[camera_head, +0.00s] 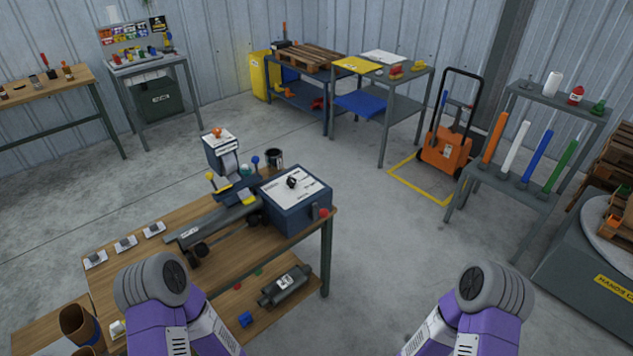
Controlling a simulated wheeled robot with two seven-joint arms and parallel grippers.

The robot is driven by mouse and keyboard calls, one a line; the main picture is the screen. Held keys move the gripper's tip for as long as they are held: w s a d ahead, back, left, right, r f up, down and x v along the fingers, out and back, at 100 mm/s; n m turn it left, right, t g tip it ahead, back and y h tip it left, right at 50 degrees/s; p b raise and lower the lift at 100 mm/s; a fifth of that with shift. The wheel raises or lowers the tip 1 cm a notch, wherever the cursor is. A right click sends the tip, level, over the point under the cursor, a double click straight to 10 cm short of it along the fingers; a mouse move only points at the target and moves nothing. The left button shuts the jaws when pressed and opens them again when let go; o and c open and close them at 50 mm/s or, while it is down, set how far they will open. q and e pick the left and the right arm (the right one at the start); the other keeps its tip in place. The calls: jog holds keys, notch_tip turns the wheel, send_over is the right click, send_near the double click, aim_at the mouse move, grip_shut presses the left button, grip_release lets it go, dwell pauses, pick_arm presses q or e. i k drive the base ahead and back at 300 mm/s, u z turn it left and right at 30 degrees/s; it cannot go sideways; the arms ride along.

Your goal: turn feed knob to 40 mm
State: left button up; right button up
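The likely feed knob (291,182) is a small black knob on the white panel on top of a dark blue box (302,213). The box sits at the right end of a wooden workbench (112,262). The panel's markings are too small to read, so the knob's setting cannot be told. My two purple arms reach in from the bottom edge, left and right, in the head view. Only their rounded grey joints show, and neither gripper can be seen. Nothing of mine touches the knob.
A grey machine with a pipe (213,222) and colored lever knobs stands left of the box. A dark cup (274,158) stands behind it. A muffler (285,286) lies on the lower shelf. The floor right of the bench is clear up to an orange cart (445,150).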

aim_at(291, 182)
jog(key=z, duration=0.45)
jog(key=i, duration=0.65)
jog(key=u, duration=1.55)
